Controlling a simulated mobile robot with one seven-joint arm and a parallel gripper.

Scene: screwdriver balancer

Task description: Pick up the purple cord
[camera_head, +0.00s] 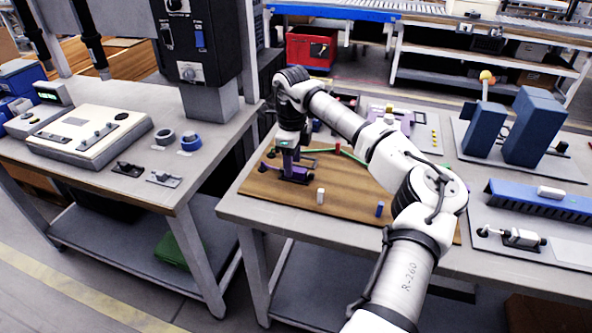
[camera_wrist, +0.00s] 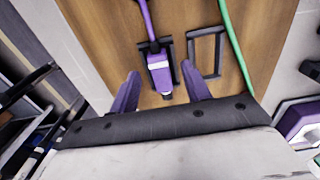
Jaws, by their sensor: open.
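The purple cord with its purple plug (camera_wrist: 158,70) lies on a brown board (camera_wrist: 110,25) in the wrist view. The plug sits within a dark rectangular frame and has a pale tip. My gripper (camera_wrist: 162,82) is open, with one purple finger on each side of the plug's lower end; contact cannot be told. In the head view my gripper (camera_head: 290,172) is low over the left part of the board, and my arm's end hides most of the cord there.
An empty dark frame (camera_wrist: 206,53) lies right of the plug, with a green cord (camera_wrist: 235,45) beyond it. A white peg (camera_head: 320,196) and a blue peg (camera_head: 379,209) stand on the board's front part. Blue blocks (camera_head: 533,127) stand at the right.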

